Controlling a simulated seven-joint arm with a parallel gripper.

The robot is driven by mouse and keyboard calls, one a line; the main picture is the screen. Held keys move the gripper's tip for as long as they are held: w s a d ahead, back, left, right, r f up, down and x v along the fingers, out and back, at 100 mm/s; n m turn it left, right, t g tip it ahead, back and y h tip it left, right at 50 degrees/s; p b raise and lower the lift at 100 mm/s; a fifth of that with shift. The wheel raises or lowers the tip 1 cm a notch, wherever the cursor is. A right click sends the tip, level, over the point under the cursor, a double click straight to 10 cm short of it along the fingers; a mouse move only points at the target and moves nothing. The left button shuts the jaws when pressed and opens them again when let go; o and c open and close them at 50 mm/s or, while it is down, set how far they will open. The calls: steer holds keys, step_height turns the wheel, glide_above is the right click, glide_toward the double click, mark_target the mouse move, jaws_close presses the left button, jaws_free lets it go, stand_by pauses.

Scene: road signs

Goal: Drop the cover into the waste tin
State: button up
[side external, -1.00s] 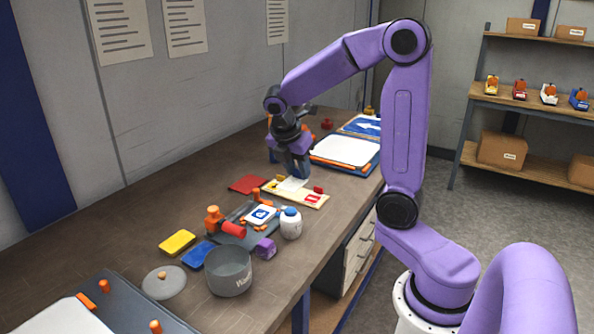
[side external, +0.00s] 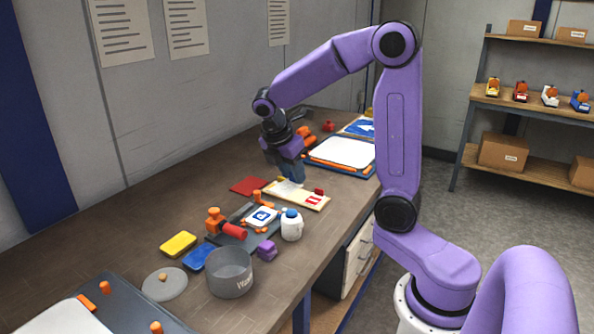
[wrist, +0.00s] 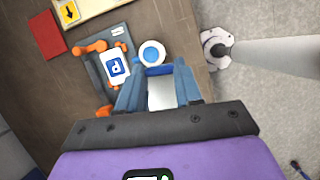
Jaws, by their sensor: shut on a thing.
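My gripper (side external: 290,179) is shut on a thin, pale, translucent-looking sheet, which I take as the cover (wrist: 162,94). In the wrist view the cover sits between the blue fingers (wrist: 158,90). In the side view the cover's pale edge shows just under the fingertips, over the cream board (side external: 311,200); I cannot tell if it touches the board. The waste tin (side external: 230,281), a grey open pot with lettering on its side, stands at the front of the bench, well away from my gripper. Its inside bottom is hidden.
A round grey lid (side external: 165,286) lies left of the tin.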

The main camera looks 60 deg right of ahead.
steer(key=w+a+f+m+g+y, duration=0.2)
steer(key=a+m, duration=0.6)
steer(key=a, duration=0.2)
steer(key=w+a+f+m+g+y, duration=0.1)
steer(key=a+f+m+g+y, duration=0.1)
steer(key=a+m, duration=0.65)
step_height(320, 180, down, 7)
steer(key=a, duration=0.1)
steer(key=shift+f, duration=0.1)
steer(key=o, duration=1.7)
steer(key=shift+o, duration=0.2)
step_height(320, 180, up, 10)
stand_by(0.4)
